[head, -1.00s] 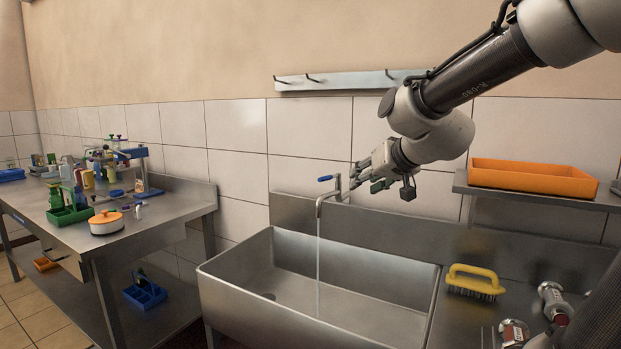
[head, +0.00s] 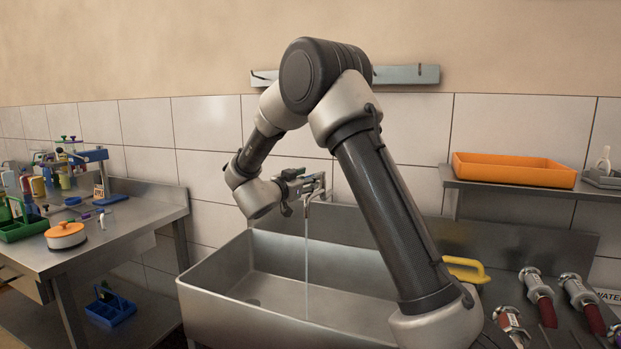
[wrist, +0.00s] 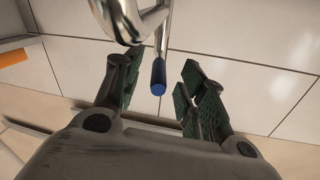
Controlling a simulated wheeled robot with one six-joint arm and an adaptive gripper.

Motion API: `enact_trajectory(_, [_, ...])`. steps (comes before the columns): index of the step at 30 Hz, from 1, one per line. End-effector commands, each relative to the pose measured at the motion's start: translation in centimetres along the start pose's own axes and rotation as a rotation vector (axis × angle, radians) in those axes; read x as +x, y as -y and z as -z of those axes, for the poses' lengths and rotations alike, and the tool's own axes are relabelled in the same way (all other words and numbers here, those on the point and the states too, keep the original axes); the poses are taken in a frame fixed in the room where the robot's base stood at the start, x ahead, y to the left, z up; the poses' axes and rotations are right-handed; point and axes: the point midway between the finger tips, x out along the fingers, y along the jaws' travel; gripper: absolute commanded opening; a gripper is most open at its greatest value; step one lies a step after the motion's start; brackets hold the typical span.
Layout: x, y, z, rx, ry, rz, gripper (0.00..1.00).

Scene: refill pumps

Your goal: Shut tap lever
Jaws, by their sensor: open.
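The tap (head: 309,198) stands at the back of the sink (head: 212,268), and a thin stream of water (head: 307,255) falls from its spout. In the wrist view, the chrome tap (wrist: 130,18) is at the top, and its lever (wrist: 158,72) with a blue tip points down toward my gripper. My gripper (wrist: 157,88) is open, with green-padded fingers on either side of the blue tip. A gap shows on both sides. In the head view, my gripper (head: 314,184) is at the tap and mostly hides the lever.
A wall rail (head: 410,75) is above. An orange tray (head: 515,172) sits on the right shelf. A yellow brush (head: 466,270) and several red-bodied fittings (head: 538,288) lie right of the sink. A steel table (head: 120,232) with bottles stands at left.

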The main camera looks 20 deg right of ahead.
Motion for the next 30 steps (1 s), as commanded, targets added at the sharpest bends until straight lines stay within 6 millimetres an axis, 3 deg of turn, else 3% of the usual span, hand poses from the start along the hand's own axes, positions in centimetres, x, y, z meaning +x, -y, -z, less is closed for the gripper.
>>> enact_trajectory(6, [3.1,-0.1,0.0,0.001,0.0,-0.001,0.41])
enact_trajectory(17, [3.9,0.0,0.0,0.0,0.001,0.002,0.41])
enact_trajectory(24, [3.8,0.0,0.0,0.0,0.0,0.002,0.0])
enact_trajectory(30, [3.8,0.0,0.0,0.001,0.0,0.001,0.0])
